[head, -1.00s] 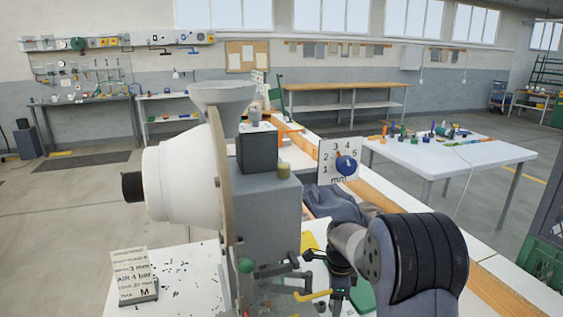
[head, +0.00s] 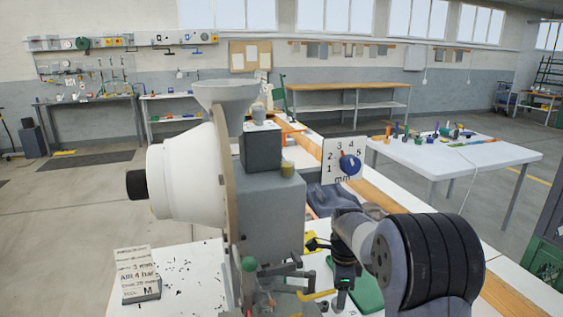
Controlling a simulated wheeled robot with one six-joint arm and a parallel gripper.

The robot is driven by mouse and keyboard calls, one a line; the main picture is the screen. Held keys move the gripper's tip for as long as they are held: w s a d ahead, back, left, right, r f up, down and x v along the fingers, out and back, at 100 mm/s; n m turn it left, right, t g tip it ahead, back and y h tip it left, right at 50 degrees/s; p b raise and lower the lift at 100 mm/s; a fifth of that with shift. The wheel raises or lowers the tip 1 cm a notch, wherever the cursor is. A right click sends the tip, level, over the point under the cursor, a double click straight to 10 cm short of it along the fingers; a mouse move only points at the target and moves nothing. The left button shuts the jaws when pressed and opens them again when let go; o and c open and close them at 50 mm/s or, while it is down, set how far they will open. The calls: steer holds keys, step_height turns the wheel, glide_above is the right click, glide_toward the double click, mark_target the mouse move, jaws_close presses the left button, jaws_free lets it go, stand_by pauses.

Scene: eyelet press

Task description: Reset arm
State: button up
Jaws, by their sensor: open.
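My gripper (head: 341,300) points down at the end of my arm, low in the picture right of centre. Its dark body carries a small green light. It is open; its fingertips are small and hard to make out, and I see nothing held. The grey eyelet press (head: 272,215) stands just left of it, with a white round housing (head: 186,172) and a funnel hopper (head: 226,96) on top. A dial plate marked in mm with a blue knob (head: 349,164) sits behind my arm.
A green pad (head: 368,292) lies beside my gripper, partly hidden by my arm. Dark cloth (head: 328,198) lies behind it. A sign block (head: 137,275) and dark scraps are on the white bench at left. A white table (head: 455,158) with small items stands behind right.

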step_height(320, 180, up, 4)
steer(key=shift+f, duration=0.15)
step_height(320, 180, down, 8)
steer(key=shift+r, duration=0.25)
steer(key=shift+r+n, duration=0.1)
steer(key=shift+n, duration=1.1)
steer(key=n, duration=1.3)
steer(key=shift+p, duration=0.3)
steer(key=shift+r+n, duration=0.3)
steer(key=shift+r, duration=0.1)
step_height(320, 180, up, 7)
steer(key=shift+f+b, duration=0.1)
steer(key=shift+b, duration=0.2)
